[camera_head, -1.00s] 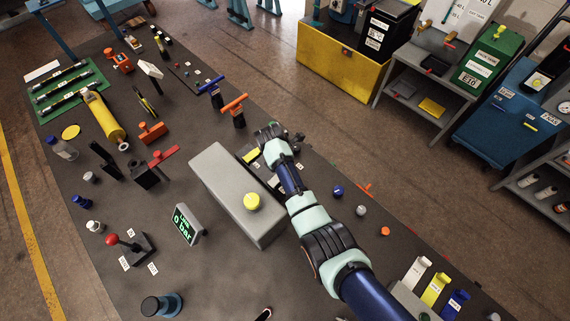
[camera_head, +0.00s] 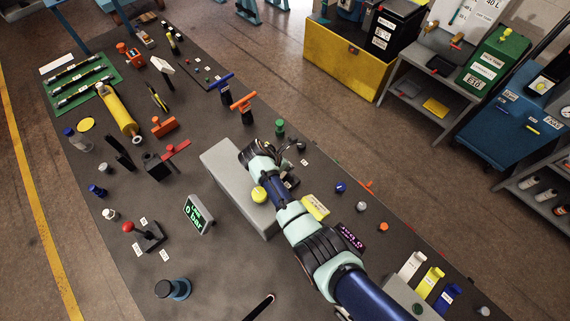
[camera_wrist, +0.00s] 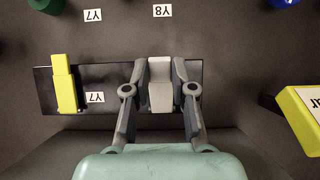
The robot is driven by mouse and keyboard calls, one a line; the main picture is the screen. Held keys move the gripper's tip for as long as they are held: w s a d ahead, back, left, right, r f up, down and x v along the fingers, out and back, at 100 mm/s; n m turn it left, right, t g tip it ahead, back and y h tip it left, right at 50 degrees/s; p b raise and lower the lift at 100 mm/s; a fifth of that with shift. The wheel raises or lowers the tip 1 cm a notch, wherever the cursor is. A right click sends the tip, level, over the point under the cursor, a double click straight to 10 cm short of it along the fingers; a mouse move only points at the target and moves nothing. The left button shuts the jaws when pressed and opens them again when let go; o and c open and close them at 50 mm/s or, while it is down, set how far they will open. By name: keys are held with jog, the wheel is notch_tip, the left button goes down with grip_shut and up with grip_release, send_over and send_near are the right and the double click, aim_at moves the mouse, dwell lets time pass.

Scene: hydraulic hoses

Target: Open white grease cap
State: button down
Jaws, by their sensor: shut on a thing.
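In the wrist view, the white grease cap (camera_wrist: 160,85) is a narrow whitish tab near the right end of a dark strip (camera_wrist: 118,78). My gripper (camera_wrist: 160,72) has a finger on each side of the tab and is shut on it. The label Y8 (camera_wrist: 162,10) lies above it. A yellow cap (camera_wrist: 65,82) sits near the left end of the same strip, beside the label Y7 (camera_wrist: 96,97).
In the head view, a grey box (camera_head: 222,160) with a yellow knob (camera_head: 259,194) stands left of my arm. A green cylinder (camera_head: 280,128) stands beyond my wrist. A yellow-edged sign (camera_head: 315,207) is close to my forearm. Blue (camera_head: 340,187) and orange (camera_head: 384,227) caps lie to the right.

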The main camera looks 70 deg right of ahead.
jog(key=c, duration=1)
grip_release()
jog(key=shift+o, duration=0.2)
jog(key=v, duration=1.2)
jog(key=shift+s, duration=0.1)
